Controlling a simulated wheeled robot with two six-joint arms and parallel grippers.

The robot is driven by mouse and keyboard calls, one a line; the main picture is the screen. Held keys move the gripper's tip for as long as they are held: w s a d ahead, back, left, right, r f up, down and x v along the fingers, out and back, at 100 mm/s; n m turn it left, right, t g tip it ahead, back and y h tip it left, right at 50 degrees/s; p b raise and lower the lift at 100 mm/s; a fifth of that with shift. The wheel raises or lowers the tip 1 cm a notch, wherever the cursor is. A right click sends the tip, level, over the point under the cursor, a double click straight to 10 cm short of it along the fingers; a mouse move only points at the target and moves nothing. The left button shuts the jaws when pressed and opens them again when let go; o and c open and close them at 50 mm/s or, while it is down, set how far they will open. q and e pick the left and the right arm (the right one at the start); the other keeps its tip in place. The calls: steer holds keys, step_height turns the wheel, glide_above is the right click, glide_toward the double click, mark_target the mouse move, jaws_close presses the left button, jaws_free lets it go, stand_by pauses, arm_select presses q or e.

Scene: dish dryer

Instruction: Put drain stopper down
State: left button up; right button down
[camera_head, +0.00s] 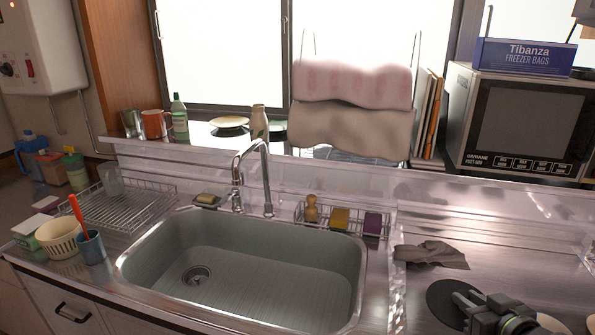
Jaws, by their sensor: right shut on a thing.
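My right gripper (485,311) is low at the right, over the steel counter to the right of the sink. It is shut, with a flat black disc (442,297), which looks like the drain stopper, at its fingers. The gripper covers part of the disc, and I cannot tell whether the disc touches the counter. The sink (270,270) is empty, and its drain (196,275) is uncovered at the left of the basin. My left gripper is not in view.
A crumpled grey cloth (432,254) lies just behind the disc. A pale round item (552,323) is partly visible beside my gripper. The faucet (265,180) and a wire caddy (340,221) stand behind the sink. A dish rack (120,205) is at the left.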

mark_target(450, 322)
steer(key=s+a+n+y, duration=0.1)
steer(key=a, duration=0.1)
steer(key=s+a+n+g+y, duration=0.1)
steer(key=s+a+n+y, duration=0.1)
steer(key=s+a+n+y+p, duration=0.1)
steer(key=a, duration=0.1)
steer(key=shift+s+a+y, duration=0.1)
steer(key=shift+s+y, duration=0.15)
steer(key=shift+y, duration=0.15)
steer(key=s+a+r+n+g+y, duration=0.2)
steer(key=s+a+n+g+y, duration=0.2)
steer(key=s+a+n, duration=0.1)
steer(key=shift+s+a+p, duration=0.35)
steer(key=shift+s+a, duration=0.25)
steer(key=shift+s, duration=0.05)
